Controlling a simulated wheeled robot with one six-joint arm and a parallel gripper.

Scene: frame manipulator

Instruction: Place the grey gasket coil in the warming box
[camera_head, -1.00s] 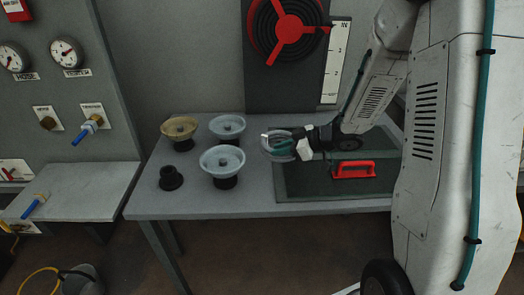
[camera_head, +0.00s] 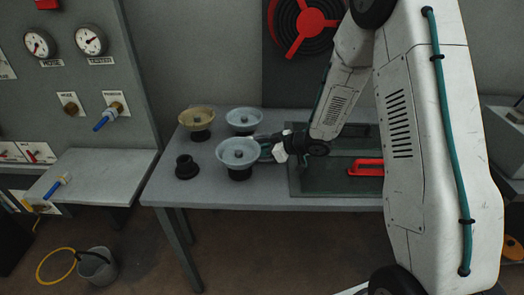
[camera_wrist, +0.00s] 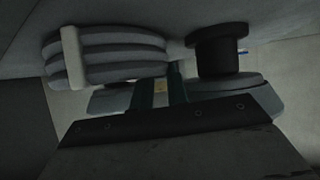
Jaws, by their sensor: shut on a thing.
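My gripper (camera_head: 275,146) is shut on the grey gasket coil (camera_head: 265,153) above the table, right behind the front pale dish. In the wrist view the coil (camera_wrist: 120,58) shows as thick stacked grey loops with a white tie, just beyond the gripper's dark teal fingers (camera_wrist: 161,92). The fingers partly hide where they grip it. A dark, shallow, framed box (camera_head: 325,178) with a red handle (camera_head: 366,167) lies on the table to the right. I cannot tell for sure whether it is the warming box. My arm hides its right part.
A front pale dish (camera_head: 238,152), a rear pale dish (camera_head: 243,119) and a tan dish (camera_head: 196,117) stand on black stands close to my gripper. An empty black stand (camera_head: 186,167) is at the left. The table's (camera_head: 215,195) front edge is clear. A bucket (camera_head: 97,268) stands on the floor.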

